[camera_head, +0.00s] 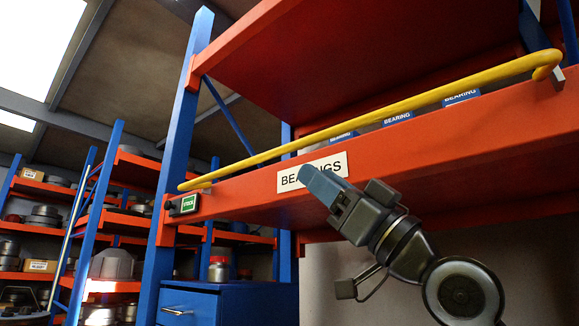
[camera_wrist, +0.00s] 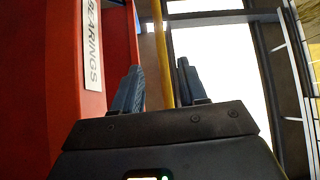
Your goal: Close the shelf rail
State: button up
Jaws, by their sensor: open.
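The yellow shelf rail (camera_head: 400,105) runs along the front of the orange shelf, from a bracket at the right down to the left post. Its left end bends near a dark latch block with a green "STOCK" label (camera_head: 184,204). My gripper (camera_head: 312,178) is open and empty in front of the white "BEARINGS" sign (camera_head: 335,164), hiding part of it. Its fingers appear below the rail in the head view. In the wrist view the rail (camera_wrist: 160,55) shows in the gap between the open fingers (camera_wrist: 158,80); contact cannot be told.
Several blue "BEARING" boxes (camera_head: 398,118) stand on the shelf behind the rail. The orange shelf beam (camera_head: 450,140) is close to my fingers. A blue cabinet (camera_head: 225,303) stands below left. Other loaded racks (camera_head: 130,220) are farther left.

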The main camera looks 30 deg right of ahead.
jog(key=p+x, duration=0.2)
jog(key=x, duration=0.6)
jog(key=shift+s+r, duration=0.15)
grip_shut()
dwell(0.5)
